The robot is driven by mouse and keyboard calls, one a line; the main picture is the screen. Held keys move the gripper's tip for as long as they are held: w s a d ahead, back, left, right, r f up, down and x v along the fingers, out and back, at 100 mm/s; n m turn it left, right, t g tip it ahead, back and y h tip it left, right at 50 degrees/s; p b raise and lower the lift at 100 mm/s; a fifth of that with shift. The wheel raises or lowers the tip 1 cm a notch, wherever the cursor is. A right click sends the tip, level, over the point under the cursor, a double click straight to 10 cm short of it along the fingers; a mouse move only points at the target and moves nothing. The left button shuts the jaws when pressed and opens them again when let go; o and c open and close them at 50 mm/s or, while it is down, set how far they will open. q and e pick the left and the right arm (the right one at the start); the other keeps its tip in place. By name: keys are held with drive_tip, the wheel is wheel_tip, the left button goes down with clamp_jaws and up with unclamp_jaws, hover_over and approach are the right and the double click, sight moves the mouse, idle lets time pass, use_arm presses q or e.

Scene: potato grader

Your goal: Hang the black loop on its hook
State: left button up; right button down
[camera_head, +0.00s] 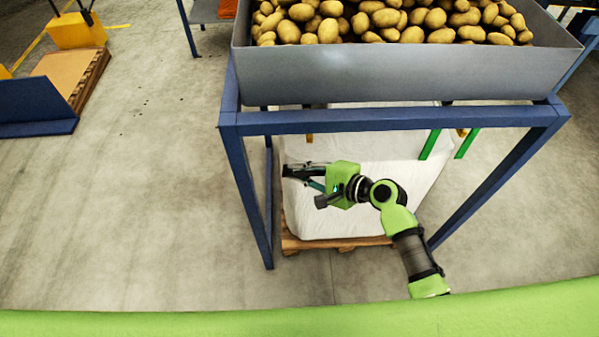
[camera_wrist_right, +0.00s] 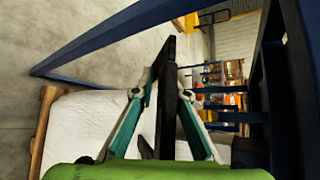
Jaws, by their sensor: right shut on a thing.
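My right gripper (camera_head: 288,171) is in front of the left part of a white bulk bag (camera_head: 330,215), below the blue frame's crossbar. In the right wrist view its fingers (camera_wrist_right: 168,75) are closed together on a dark strip (camera_wrist_right: 167,110), which looks like the black loop. The dark fingers and the strip are hard to tell apart. A small orange hook (camera_head: 309,138) hangs under the crossbar at the left, above the gripper and apart from it. Another orange hook (camera_head: 461,132) is at the right, beside green straps (camera_head: 430,144). My left gripper is not in view.
A grey hopper (camera_head: 400,75) full of potatoes tops the blue frame (camera_head: 390,122). The frame's left legs (camera_head: 248,190) stand close to the gripper. The bag stands on a wooden pallet (camera_head: 340,243).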

drive_tip(key=shift+w+d+r+p, duration=0.1)
drive_tip(key=shift+w+r+p, duration=0.2)
drive_tip(key=shift+w+r, duration=0.7)
drive_tip(key=shift+s, duration=0.1)
drive_tip(key=c, duration=2.1)
unclamp_jaws()
drive_tip(key=shift+c, duration=0.2)
drive_tip(key=v, duration=1.1)
drive_tip(key=shift+s+f, duration=0.15)
drive_tip(key=shift+f, duration=0.05)
drive_tip(key=shift+d, duration=0.1)
